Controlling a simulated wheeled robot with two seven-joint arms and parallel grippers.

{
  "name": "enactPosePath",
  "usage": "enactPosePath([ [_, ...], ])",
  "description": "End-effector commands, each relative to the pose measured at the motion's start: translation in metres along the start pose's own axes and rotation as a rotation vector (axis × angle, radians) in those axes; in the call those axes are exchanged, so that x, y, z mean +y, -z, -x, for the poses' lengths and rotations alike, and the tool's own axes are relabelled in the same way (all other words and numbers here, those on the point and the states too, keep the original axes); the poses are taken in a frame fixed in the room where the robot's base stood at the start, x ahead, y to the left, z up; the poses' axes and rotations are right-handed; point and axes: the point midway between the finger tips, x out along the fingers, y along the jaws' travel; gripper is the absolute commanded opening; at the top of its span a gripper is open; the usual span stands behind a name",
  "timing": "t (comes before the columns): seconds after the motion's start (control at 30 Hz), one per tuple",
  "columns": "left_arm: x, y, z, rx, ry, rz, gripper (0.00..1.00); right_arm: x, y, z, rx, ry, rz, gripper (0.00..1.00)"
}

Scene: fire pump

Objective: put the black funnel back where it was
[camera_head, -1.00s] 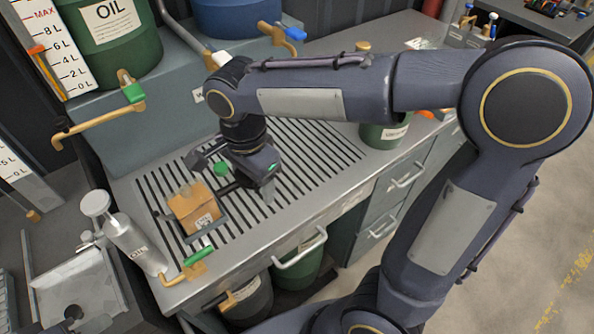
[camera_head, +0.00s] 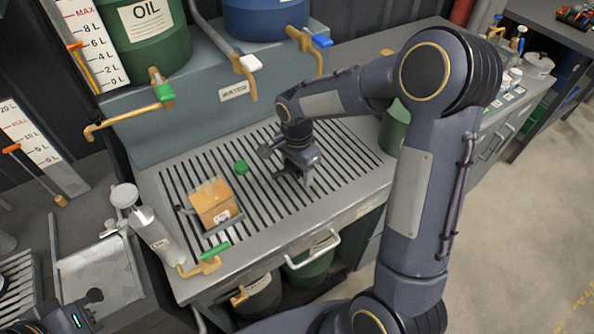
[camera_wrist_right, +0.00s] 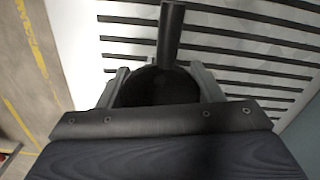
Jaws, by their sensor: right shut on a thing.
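The black funnel (camera_wrist_right: 160,86) is in my right gripper, between its two fingers in the right wrist view, with its spout (camera_wrist_right: 172,35) pointing to the top of that picture. The funnel is hard to make out there against the dark gripper. Part of my left gripper (camera_head: 75,316) shows at the bottom left corner of the head view; its jaws are not clear.
A grey oil can (camera_head: 155,235) stands at the bench's left corner. Brass taps (camera_head: 158,95) reach out from the back ledge. A green container (camera_head: 394,128) stands right of the grate, partly behind my arm.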

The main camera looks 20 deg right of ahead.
Motion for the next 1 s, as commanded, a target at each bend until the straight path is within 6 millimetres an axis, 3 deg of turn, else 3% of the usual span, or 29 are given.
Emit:
enactPosePath([
  [0.1,0.0002,0.0002,0.0004,0.0,0.0,0.0,0.36,0.0003,-0.0002,-0.0114,-0.001,0.0,-0.001,0.34],
  [0.47,-0.0014,-0.0015,-0.003,0.0,0.0,0.0,0.36,0.0,-0.0003,-0.0163,0.0,0.002,-0.001,0.34],
  [0.5,-0.0014,-0.0016,-0.0031,0.0,0.0,0.0,0.36,0.0,-0.0003,-0.0163,0.0,0.002,-0.001,0.61],
  [0.67,-0.0009,-0.001,-0.002,0.0,0.0,0.0,0.36,0.0001,-0.0003,-0.015,-0.001,0.002,-0.001,0.82],
  [1.0,0.0009,0.001,0.0019,0.0,0.0,0.0,0.36,0.0001,-0.0003,-0.0102,-0.001,0.002,-0.001,0.82],
])
